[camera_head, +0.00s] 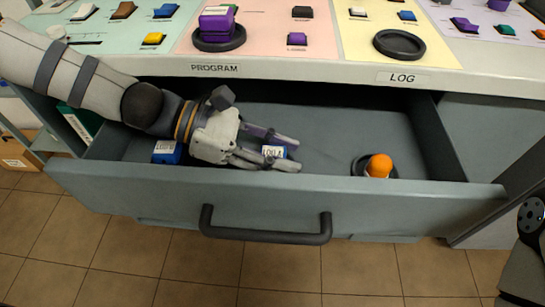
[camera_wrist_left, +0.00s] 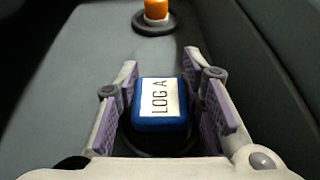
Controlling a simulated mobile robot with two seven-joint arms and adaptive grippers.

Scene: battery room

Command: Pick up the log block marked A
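The log block marked A (camera_head: 273,152) is a small blue block with a white label, inside the open drawer. In the left wrist view the block (camera_wrist_left: 160,104) shows its "LOG A" label upward. My left gripper (camera_head: 297,155) reaches down into the drawer with one finger on each side of the block. The fingers also show in the left wrist view (camera_wrist_left: 162,62). They look open, with narrow dark gaps beside the block, and I see no clear grip. My right gripper is out of view.
The drawer (camera_head: 440,197) is pulled out under a panel of coloured switches (camera_head: 350,70). Another blue labelled block (camera_head: 166,152) lies at the drawer's left. An orange knob (camera_head: 379,165) on a dark round base stands at the right. The drawer floor between is clear.

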